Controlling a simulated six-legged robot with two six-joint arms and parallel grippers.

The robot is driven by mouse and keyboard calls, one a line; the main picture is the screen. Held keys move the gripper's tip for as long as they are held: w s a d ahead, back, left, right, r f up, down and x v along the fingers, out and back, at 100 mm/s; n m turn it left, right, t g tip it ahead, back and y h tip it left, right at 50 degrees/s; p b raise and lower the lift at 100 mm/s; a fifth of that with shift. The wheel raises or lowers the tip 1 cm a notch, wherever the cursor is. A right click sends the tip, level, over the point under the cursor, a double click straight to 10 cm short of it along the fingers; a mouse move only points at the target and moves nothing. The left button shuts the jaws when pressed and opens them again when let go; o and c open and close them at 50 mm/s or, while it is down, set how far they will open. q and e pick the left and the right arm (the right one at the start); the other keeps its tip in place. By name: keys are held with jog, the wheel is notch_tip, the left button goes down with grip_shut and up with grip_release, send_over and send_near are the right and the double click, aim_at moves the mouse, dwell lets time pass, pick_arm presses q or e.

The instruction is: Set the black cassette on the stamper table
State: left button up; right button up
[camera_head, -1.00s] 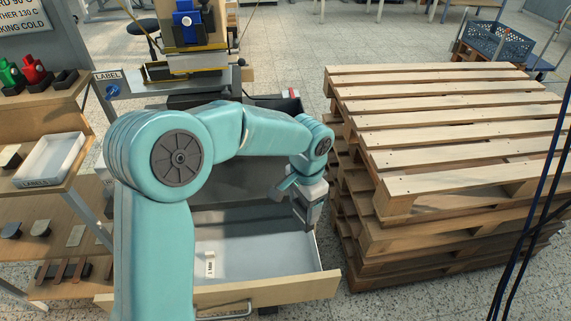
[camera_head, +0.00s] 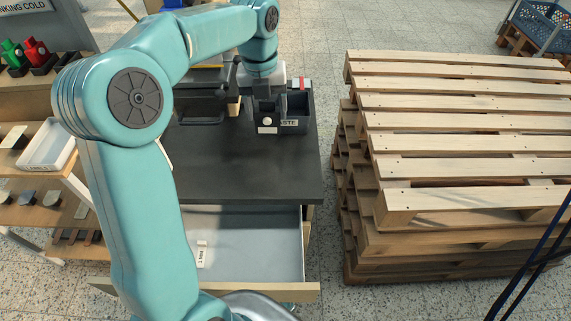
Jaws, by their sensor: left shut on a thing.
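My left gripper (camera_head: 266,95) is shut on the black cassette (camera_head: 267,128), a dark block with a pale round spot on its front. It holds the cassette over the back right of the dark bench top (camera_head: 240,175), in front of an open dark bin (camera_head: 293,127). I cannot tell whether the cassette touches the bench. My right gripper is not in view.
An open drawer (camera_head: 270,250) with a small label juts out below the bench. Stacked wooden pallets (camera_head: 455,145) stand close on the right. Shelves on the left hold green (camera_head: 13,55) and red (camera_head: 36,52) cassettes and a white tray (camera_head: 48,147). The front bench top is clear.

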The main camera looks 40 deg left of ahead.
pick_arm(q)
jog(key=shift+s+f, duration=0.15)
jog(key=shift+f, duration=0.15)
jog(key=f, duration=0.9)
jog(key=f+b, duration=0.1)
jog(key=f, duration=0.4)
jog(key=shift+s+a+f, duration=0.15)
jog(key=shift+s+f, duration=0.05)
jog(key=shift+s, duration=0.05)
jog(key=shift+c, duration=0.6)
notch_tip(320, 180, down, 4)
jog(key=shift+f, duration=0.15)
jog(key=shift+w+f, duration=0.15)
jog(key=shift+f, duration=0.3)
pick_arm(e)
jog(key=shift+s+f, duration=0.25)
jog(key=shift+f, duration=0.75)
pick_arm(q)
jog(key=o, duration=1.3)
jog(key=shift+f, duration=0.1)
